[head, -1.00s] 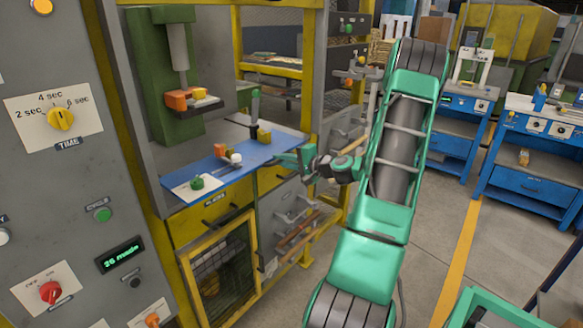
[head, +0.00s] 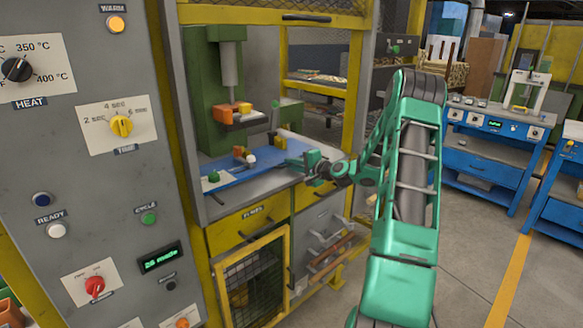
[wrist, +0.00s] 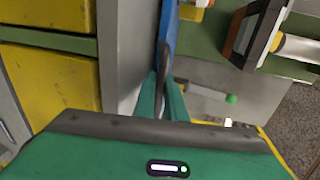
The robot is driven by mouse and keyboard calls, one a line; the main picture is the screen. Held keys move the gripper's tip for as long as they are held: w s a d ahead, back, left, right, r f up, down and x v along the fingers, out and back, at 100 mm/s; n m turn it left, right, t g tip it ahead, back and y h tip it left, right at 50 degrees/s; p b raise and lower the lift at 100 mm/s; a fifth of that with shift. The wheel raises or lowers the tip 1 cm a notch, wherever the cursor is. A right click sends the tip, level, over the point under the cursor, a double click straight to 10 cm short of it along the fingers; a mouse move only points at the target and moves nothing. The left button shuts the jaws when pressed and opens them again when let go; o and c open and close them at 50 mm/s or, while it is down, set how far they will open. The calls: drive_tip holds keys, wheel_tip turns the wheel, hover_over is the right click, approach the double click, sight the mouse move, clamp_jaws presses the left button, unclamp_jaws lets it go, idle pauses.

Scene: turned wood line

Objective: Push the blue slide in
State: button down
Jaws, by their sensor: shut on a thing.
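The blue slide (head: 262,166) lies flat on the grey bench of the press, under the green press head. In the wrist view its blue edge (wrist: 171,28) runs up from between my fingers. My gripper (head: 296,162) reaches in from the right at the slide's right end. In the wrist view my gripper (wrist: 162,92) is shut on a dark curved handle (wrist: 161,75) at that edge. The fingers hide part of the handle. The slide's far end is partly hidden behind the small parts on it.
A green press (head: 228,68) with an orange block (head: 221,110) stands over the slide. A grey control panel (head: 95,190) is at left. Yellow drawers (head: 243,228) sit below the bench. Blue workstations (head: 485,165) stand at right, with open floor before them.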

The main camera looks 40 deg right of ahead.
drive_tip(key=shift+w, duration=0.15)
drive_tip(key=c, duration=1.8)
unclamp_jaws()
drive_tip(key=shift+w+a, duration=0.1)
drive_tip(key=shift+f, duration=0.1)
drive_tip(key=shift+s+f, duration=0.1)
drive_tip(key=shift+s, duration=0.2)
drive_tip(key=shift+s+d+f+v, duration=0.15)
drive_tip(key=shift+f+v, duration=0.55)
drive_tip(key=shift+v, duration=4.15)
drive_tip(key=shift+s+d+f+v, duration=0.15)
drive_tip(key=shift+f+v, duration=0.6)
drive_tip(key=shift+v, duration=4.1)
drive_tip(key=shift+s+d+f+v, duration=0.1)
drive_tip(key=shift+f+v, duration=0.6)
drive_tip(key=shift+v, duration=4.15)
